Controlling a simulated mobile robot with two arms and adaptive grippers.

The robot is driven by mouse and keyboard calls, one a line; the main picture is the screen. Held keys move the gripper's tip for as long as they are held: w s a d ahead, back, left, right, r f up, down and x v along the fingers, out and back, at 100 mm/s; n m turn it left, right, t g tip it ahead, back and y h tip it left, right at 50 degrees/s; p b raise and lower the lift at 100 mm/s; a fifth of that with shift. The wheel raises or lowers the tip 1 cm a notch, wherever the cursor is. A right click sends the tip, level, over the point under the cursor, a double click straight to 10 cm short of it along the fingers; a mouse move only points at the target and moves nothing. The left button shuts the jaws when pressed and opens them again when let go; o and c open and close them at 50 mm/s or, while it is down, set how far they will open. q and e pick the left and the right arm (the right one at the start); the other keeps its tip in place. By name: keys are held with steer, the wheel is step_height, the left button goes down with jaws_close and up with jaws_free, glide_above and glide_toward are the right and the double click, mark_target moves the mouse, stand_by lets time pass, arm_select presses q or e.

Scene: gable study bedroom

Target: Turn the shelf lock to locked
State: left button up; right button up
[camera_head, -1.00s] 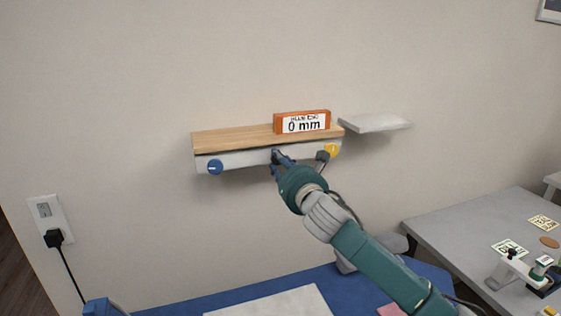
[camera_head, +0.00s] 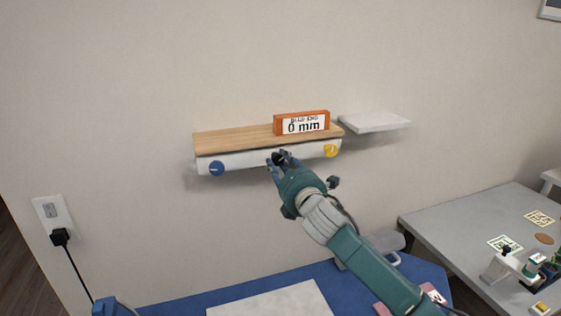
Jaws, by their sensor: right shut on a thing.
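A wooden-topped shelf (camera_head: 235,140) with a pale front rail is fixed to the wall. A blue round knob (camera_head: 216,168) with a white mark is at the rail's left end, and a yellow one (camera_head: 331,150) is at its right end. My right gripper (camera_head: 278,158) is shut on a small dark lock knob at the middle of the rail. The fingers and wrist hide most of that knob, so its setting cannot be read. My left gripper is not in view.
Below are a blue desk (camera_head: 185,303) and a grey table (camera_head: 450,222) with several items. A plug and cable hang at left.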

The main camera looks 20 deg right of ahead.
steer(key=m, duration=0.5)
steer(key=shift+f+m+p, duration=0.15)
steer(key=shift+m+p, duration=0.2)
steer(key=shift+m, duration=0.05)
stand_by(0.4)
steer(key=o, duration=1.1)
steer(key=shift+o, duration=0.2)
steer(key=shift+s, duration=0.1)
steer(key=s, duration=1.2)
steer(key=shift+d, duration=0.2)
